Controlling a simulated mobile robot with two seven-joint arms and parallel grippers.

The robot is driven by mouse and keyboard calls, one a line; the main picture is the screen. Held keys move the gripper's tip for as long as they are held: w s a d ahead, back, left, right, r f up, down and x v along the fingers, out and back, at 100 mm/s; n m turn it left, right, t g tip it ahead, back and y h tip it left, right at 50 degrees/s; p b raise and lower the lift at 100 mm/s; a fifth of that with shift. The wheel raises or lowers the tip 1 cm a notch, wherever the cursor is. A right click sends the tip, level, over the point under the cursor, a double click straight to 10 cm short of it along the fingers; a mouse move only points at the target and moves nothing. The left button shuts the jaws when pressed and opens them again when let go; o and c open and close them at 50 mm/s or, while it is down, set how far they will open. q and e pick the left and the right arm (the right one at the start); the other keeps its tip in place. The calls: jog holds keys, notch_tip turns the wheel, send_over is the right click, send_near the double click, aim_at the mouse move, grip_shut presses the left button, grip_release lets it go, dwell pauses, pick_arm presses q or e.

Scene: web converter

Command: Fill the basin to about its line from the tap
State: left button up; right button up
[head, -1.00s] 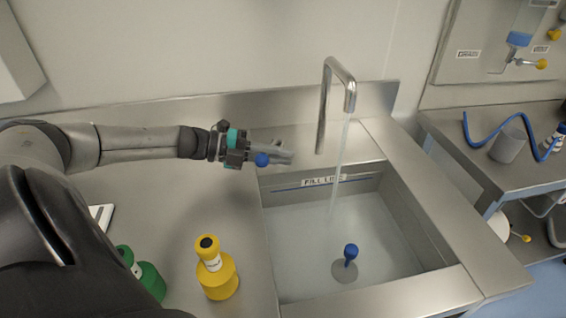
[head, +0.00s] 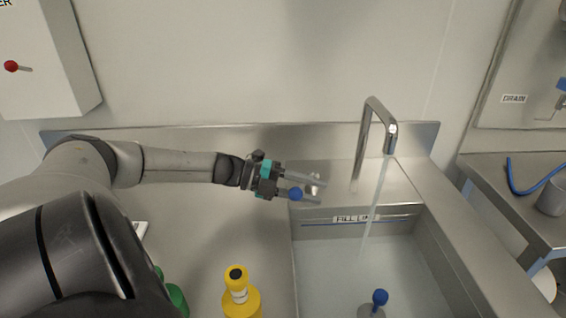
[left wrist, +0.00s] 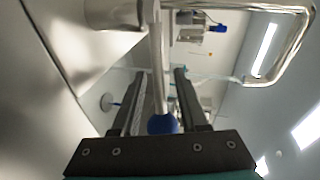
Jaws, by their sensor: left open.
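The steel basin (head: 432,228) holds clear water (head: 345,265), whose surface appears a little below the blue line (head: 335,224) under the fill label (head: 357,218). The tap spout (head: 373,110) pours a stream (head: 376,200) into it. A blue-knobbed plug (head: 380,297) stands in the basin. My left gripper (head: 321,190) is open at the tap's lever by the basin's back left corner. The lever's blue knob (head: 295,193) lies between its fingers; in the left wrist view the blue knob (left wrist: 163,124) sits near the palm, with gaps at the fingers. My right gripper is out of view.
A yellow bottle (head: 240,297) and a partly hidden green one (head: 176,299) stand on the counter left of the basin. A wall box with a red knob (head: 11,66) is at upper left. A side bench (head: 505,190) with a cup and blue hose is at right.

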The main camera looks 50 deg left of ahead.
pick_arm(q)
jog(key=p+v, duration=0.4)
jog(key=v, duration=0.9)
jog(key=shift+s+a+r+p, duration=0.1)
jog(key=shift+r+p, duration=0.05)
jog(key=shift+p, duration=0.25)
jog(key=shift+s+a+r, duration=0.1)
jog(key=shift+s+a, duration=0.35)
dwell(5.8)
